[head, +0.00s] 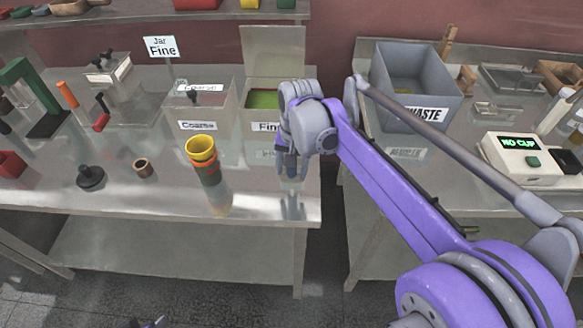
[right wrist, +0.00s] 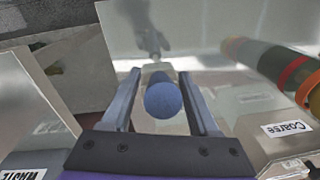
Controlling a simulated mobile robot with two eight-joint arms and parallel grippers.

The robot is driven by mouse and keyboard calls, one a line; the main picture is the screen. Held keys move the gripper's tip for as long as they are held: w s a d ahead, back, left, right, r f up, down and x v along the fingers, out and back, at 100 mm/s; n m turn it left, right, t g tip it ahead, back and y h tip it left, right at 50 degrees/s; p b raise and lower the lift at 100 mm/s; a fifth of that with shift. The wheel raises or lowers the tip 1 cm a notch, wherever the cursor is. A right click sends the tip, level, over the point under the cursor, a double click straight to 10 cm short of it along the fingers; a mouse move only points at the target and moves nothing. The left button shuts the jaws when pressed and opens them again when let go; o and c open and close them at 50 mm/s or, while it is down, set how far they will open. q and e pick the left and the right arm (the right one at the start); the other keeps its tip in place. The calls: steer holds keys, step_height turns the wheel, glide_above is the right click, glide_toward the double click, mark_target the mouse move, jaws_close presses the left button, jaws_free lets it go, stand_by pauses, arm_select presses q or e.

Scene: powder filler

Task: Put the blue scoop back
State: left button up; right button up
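My right gripper (head: 291,172) points down at the front right of the left table, in front of the clear bin labelled Fine (head: 262,126). In the right wrist view, the round end of a blue handle (right wrist: 163,99) lies between the two fingers (right wrist: 160,76), and the fingers look closed against its sides near their tips. I take this as the blue scoop; its bowl is hidden. In the head view only a little blue shows among the fingers.
The Coarse bin (head: 200,112) stands left of the Fine bin. A gap separates this table from the right one with the grey WASTE bin (head: 415,82) and scale (head: 520,158).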

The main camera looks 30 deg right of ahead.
steer(key=shift+r, duration=0.2)
steer(key=r, duration=0.8)
steer(key=s+r+p, duration=0.1)
steer(key=r, duration=0.3)
steer(key=shift+d, duration=0.25)
steer(key=s+a+f+n+t, duration=0.2)
steer(key=s+a+f+n, duration=0.2)
steer(key=s+f, duration=0.3)
steer(key=s+a+f+n+t, duration=0.2)
steer(key=s+f, duration=0.6)
steer(key=f, duration=0.4)
steer(key=shift+a+f+n+t, duration=0.2)
steer(key=shift+a+n+t, duration=0.1)
steer(key=shift+a+n, duration=0.75)
